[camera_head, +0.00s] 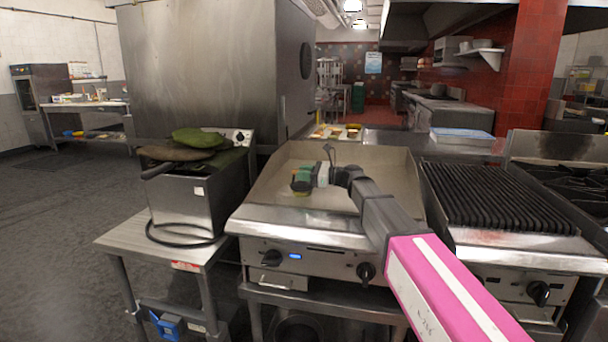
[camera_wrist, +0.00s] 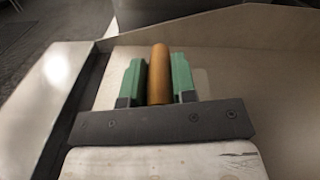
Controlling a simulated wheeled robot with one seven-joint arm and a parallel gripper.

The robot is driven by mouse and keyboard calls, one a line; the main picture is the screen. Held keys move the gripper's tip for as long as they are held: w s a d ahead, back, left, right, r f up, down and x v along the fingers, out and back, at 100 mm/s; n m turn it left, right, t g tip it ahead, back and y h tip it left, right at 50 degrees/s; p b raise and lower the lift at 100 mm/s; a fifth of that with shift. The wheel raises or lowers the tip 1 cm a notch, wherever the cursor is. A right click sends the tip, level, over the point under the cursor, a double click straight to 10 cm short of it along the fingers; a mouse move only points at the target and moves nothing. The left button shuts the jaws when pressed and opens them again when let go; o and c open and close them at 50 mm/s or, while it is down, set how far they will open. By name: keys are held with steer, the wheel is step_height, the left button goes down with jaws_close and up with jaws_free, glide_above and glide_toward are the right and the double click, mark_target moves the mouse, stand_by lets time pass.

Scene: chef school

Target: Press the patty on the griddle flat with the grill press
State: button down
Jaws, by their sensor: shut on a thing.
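The griddle (camera_head: 388,165) has a flat metal top with raised back and side walls, and its plate also fills much of the wrist view (camera_wrist: 235,70). My gripper (camera_head: 303,178) is over the left-middle part of the plate. In the wrist view its green fingers (camera_wrist: 158,82) are shut on both sides of the brown, rod-like handle (camera_wrist: 158,65) of the grill press. The rest of the press is hidden in that view. A small yellowish patch shows just below the fingers in the head view; I cannot tell what it is. I cannot make out the patty.
A ribbed chargrill (camera_head: 490,195) adjoins the griddle on the right. A fryer (camera_head: 200,195) with dark green items on top stands to the left on a steel table (camera_head: 125,238). A blue-topped tray (camera_head: 462,138) sits behind. The right part of the plate looks bare.

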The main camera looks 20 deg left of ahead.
steer(key=shift+f, duration=0.1)
steer(key=shift+r, duration=4.6)
